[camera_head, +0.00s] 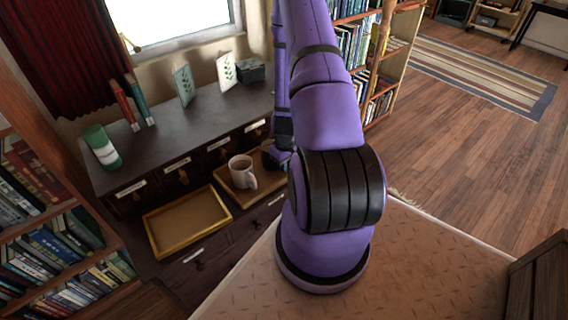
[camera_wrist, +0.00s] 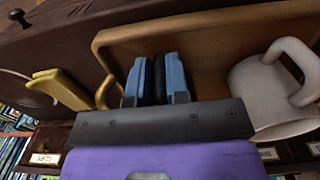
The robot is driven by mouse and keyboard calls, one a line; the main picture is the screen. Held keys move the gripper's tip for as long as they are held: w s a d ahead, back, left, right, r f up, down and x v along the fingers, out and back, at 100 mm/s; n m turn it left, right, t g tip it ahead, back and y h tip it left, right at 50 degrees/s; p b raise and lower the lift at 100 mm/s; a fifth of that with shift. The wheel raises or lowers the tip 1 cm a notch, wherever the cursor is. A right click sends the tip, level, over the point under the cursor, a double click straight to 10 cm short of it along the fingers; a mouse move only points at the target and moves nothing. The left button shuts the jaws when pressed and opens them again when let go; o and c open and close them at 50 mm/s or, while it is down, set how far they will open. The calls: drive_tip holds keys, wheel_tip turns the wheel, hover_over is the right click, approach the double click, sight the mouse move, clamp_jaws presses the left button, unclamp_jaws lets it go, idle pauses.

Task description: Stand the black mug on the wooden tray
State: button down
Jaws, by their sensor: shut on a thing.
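The wooden tray (camera_head: 238,205) lies on the dark cabinet, and its rim also shows in the wrist view (camera_wrist: 125,38). A pale mug (camera_head: 241,172) stands on it; in the wrist view this mug (camera_wrist: 268,92) is right of my fingers. My gripper (camera_wrist: 158,80) has its blue fingers closed on a narrow dark piece, which I take as part of the black mug (camera_wrist: 159,76). In the head view a dark rounded shape (camera_head: 270,160) shows at my gripper, by the tray's back right side. My arm hides much there; whether the mug touches the tray I cannot tell.
A yellow-rimmed tray (camera_head: 158,254) lies left of the wooden tray. A green-and-white cylinder (camera_head: 101,146), upright books (camera_head: 133,103), two leaf-print cards (camera_head: 184,84) and a dark box (camera_head: 251,71) stand farther back. Bookshelves flank the cabinet.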

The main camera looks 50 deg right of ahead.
drive_tip(key=shift+f, duration=0.15)
drive_tip(key=c, duration=1.1)
unclamp_jaws()
wheel_tip(320, 180, up, 12)
drive_tip(key=shift+w+r, duration=0.1)
drive_tip(key=shift+r, duration=0.15)
drive_tip(key=w+a+r+t, duration=0.15)
drive_tip(key=a+r, duration=0.25)
drive_tip(key=r, duration=0.4)
drive_tip(key=w+a+r+n, duration=0.1)
drive_tip(key=w+a+r, duration=0.1)
drive_tip(key=a+r, duration=0.45)
drive_tip(key=w+a+r+t, duration=0.1)
drive_tip(key=w+a+r, duration=0.1)
drive_tip(key=r, duration=0.7)
drive_tip(key=s+a+r+n+t, duration=0.1)
drive_tip(key=s+a+r+t, duration=0.1)
drive_tip(key=s+a+r, duration=1.2)
drive_tip(key=shift+s+a+r+n+t, duration=0.15)
drive_tip(key=shift+a+r+n+t, duration=0.2)
drive_tip(key=shift+r, duration=1)
